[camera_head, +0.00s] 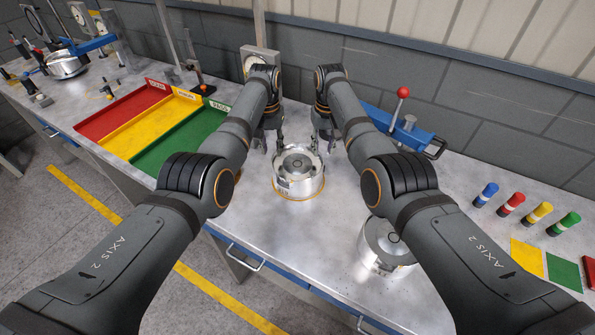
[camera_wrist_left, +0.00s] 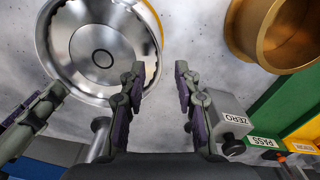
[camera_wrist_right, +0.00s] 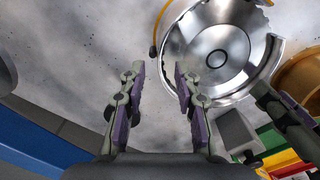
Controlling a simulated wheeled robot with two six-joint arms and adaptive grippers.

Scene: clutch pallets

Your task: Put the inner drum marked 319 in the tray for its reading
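A silver drum (camera_head: 299,185) stands upright on the bench between my arms, with a gold band near its base; no number on it is legible. It also shows in the left wrist view (camera_wrist_left: 84,78) and the right wrist view (camera_wrist_right: 240,80). My left gripper (camera_wrist_left: 158,72) is open and empty beside it. My right gripper (camera_wrist_right: 158,72) is open and empty on the drum's other side. A second silver drum (camera_head: 378,240) stands nearer, partly behind my right forearm. Red (camera_head: 112,112), yellow (camera_head: 146,132) and green (camera_head: 172,146) trays lie to the left; the green one is labelled PASS.
A gauge stand (camera_head: 258,57) rises behind the drum. A brass ring (camera_wrist_left: 250,40) and a ZERO block (camera_wrist_left: 228,112) are close to my left gripper. A blue fixture with a red-knobbed lever (camera_head: 402,93) stands right.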

